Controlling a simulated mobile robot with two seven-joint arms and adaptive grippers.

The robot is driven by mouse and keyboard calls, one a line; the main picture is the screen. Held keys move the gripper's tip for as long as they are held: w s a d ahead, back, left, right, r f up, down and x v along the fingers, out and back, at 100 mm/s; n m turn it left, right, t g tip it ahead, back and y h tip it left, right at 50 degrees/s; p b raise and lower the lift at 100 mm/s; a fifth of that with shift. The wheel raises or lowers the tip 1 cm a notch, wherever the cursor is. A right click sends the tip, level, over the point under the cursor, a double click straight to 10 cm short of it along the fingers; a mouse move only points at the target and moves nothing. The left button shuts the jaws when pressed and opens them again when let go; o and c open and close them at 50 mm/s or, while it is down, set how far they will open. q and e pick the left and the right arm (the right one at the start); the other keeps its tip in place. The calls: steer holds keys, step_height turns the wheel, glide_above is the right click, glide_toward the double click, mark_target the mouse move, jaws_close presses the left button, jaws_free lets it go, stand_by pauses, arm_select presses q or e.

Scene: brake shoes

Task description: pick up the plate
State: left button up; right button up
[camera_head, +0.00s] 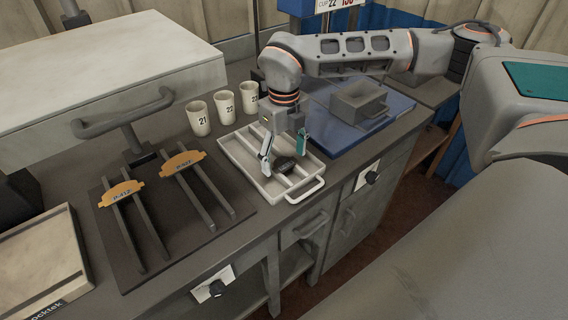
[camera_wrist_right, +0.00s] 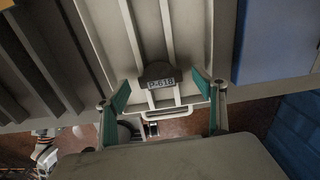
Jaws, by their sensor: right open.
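A small dark plate (camera_head: 285,164) lies in the white tray (camera_head: 245,167), near the tray's handle end. In the right wrist view the plate (camera_wrist_right: 158,72) carries the label P-618 and rests on the tray's rails (camera_wrist_right: 168,25). My right gripper (camera_head: 283,152) is over the tray with its fingers apart. In the right wrist view its green-padded fingers (camera_wrist_right: 160,92) stand on either side of the plate, with gaps visible on both sides. I cannot tell whether the fingertips are level with the plate. My left gripper is not in view.
Two orange plates (camera_head: 122,193) (camera_head: 182,162) sit on dark rails left of the tray. Numbered cups (camera_head: 198,118) stand behind it. A blue board (camera_head: 340,137) with a grey open box (camera_head: 358,104) lies to the right. The bench's front edge is close to the tray handle.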

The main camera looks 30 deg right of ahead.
steer(key=shift+f, duration=0.25)
stand_by(0.4)
steer(key=c, duration=1.2)
